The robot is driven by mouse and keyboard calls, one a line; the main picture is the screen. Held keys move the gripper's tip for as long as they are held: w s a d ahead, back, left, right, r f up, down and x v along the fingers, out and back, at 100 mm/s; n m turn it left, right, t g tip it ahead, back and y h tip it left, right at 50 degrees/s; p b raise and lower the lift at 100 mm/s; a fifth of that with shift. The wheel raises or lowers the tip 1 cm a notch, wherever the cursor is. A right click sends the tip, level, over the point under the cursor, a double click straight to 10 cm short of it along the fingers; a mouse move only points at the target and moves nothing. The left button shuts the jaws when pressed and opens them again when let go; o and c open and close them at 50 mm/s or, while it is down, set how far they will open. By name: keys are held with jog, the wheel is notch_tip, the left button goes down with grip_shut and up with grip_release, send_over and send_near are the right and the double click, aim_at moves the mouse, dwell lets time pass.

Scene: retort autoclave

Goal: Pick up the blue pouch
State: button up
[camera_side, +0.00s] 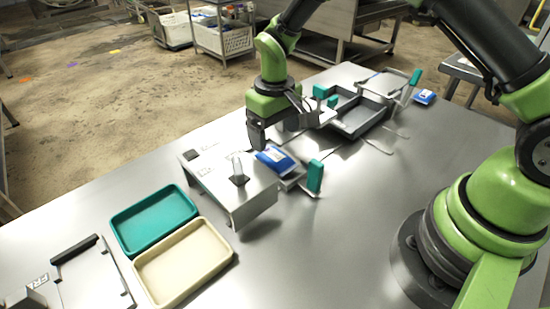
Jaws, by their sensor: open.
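A blue pouch with a white part (275,159) lies at the right edge of a raised metal stand, next to a small metal holder with a teal handle (315,177). My gripper (258,138) is open and points down, just above and slightly behind the pouch. I cannot tell whether a finger touches it. A second blue and white pouch (424,97) lies at the far right of the table.
A teal tray (126,247) and a cream tray (226,251) sit at the front left. The metal stand (255,204) holds a small upright clear piece. A grey tray (372,126) and other teal-handled metal parts stand behind.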

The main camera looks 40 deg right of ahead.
aim_at(275, 155)
jog(key=shift+f, duration=3.15)
jog(key=c, duration=1)
